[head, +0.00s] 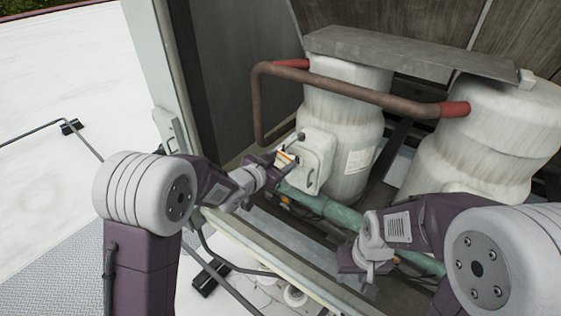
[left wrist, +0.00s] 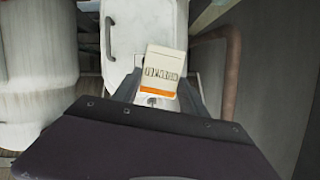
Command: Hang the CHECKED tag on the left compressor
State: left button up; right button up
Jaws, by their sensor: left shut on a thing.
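The left compressor (head: 343,108) is a stained white cylinder with a raised box (head: 317,152) on its front. My left gripper (head: 281,162) is at the left side of that box, shut on the CHECKED tag (head: 285,157). In the left wrist view the tag (left wrist: 162,72) is a cream card with dark lettering and an orange band, held between the fingers (left wrist: 160,95) in front of the white box (left wrist: 150,28). Whether the tag touches the box or anything on it, I cannot tell. My right gripper (head: 358,266) is low, over the front of the housing; its jaws are not clear.
A brown pipe (head: 340,88) with red ends loops close above and left of my left gripper. A second compressor (head: 490,135) stands to the right. A green pipe (head: 318,206) runs low in front. The housing's side panel (head: 215,75) bounds the left.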

pick_arm(q)
jog(key=o, duration=1.5)
jog(key=shift+c, duration=0.2)
jog(key=shift+s+a+b, duration=0.2)
jog(key=shift+s+b, duration=0.1)
jog(key=b+v, duration=0.2)
jog(key=v, duration=0.6)
jog(key=shift+s, duration=0.15)
